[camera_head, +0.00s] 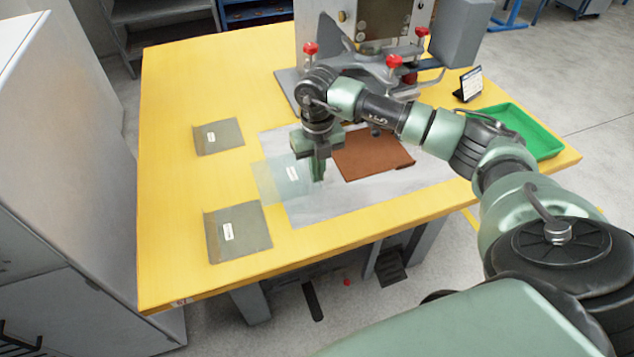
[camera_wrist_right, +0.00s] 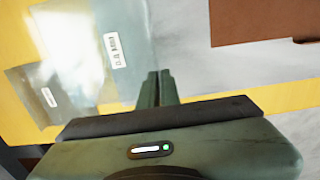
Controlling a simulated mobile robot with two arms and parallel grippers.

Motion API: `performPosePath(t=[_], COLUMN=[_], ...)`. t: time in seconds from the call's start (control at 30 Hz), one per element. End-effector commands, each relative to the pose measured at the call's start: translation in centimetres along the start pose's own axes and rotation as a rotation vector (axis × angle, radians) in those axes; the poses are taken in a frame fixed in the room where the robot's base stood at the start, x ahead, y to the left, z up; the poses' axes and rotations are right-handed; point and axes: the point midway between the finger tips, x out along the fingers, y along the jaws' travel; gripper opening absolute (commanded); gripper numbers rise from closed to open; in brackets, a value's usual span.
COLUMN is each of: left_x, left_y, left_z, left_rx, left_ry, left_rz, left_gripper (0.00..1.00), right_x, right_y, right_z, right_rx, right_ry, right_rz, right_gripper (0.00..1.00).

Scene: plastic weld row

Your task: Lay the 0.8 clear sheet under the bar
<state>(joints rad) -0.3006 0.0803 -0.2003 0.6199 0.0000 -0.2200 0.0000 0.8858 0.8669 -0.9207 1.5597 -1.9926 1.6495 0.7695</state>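The clear sheet (camera_head: 268,182) is pale and see-through, with a white label, and lies over the left edge of the light grey mat (camera_head: 340,205). It also shows in the right wrist view (camera_wrist_right: 85,50), where the label seems to begin "0.8". My right gripper (camera_head: 319,172) points down at the sheet's right edge. Its fingers (camera_wrist_right: 160,88) are nearly together, apparently with the thin edge between them. The contact is hard to see. The machine (camera_head: 375,65) with red knobs stands at the back; my right arm partly hides its lower front and any bar there. My left gripper is out of view.
A brown sheet (camera_head: 370,158) lies on the mat, right of my gripper. Two greyish labelled sheets (camera_head: 218,135) (camera_head: 240,245) lie at the left. A green tray (camera_head: 545,143) and small display (camera_head: 468,84) stand at the right. The table's left strip (camera_head: 165,200) is clear.

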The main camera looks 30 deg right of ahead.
Motion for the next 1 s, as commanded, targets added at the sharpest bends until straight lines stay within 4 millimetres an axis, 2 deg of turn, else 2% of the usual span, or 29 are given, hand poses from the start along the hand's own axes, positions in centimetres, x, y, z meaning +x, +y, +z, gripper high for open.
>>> performPosePath(t=[0.17, 0.43, 1.0], left_x=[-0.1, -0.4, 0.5], left_y=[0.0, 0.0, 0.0], left_z=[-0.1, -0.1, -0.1], left_rx=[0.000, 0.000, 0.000], left_ry=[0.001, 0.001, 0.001], left_rz=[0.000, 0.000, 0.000], left_gripper=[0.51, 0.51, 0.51], right_x=[1.2, 4.7, 5.9], right_y=[0.0, 0.0, 0.0], right_z=[0.0, 0.0, 0.0], right_rx=[0.001, 0.000, 0.000], right_ry=[0.001, 0.001, -0.001], right_rz=[0.000, -0.001, 0.000], right_gripper=[0.00, 0.00, 0.00])
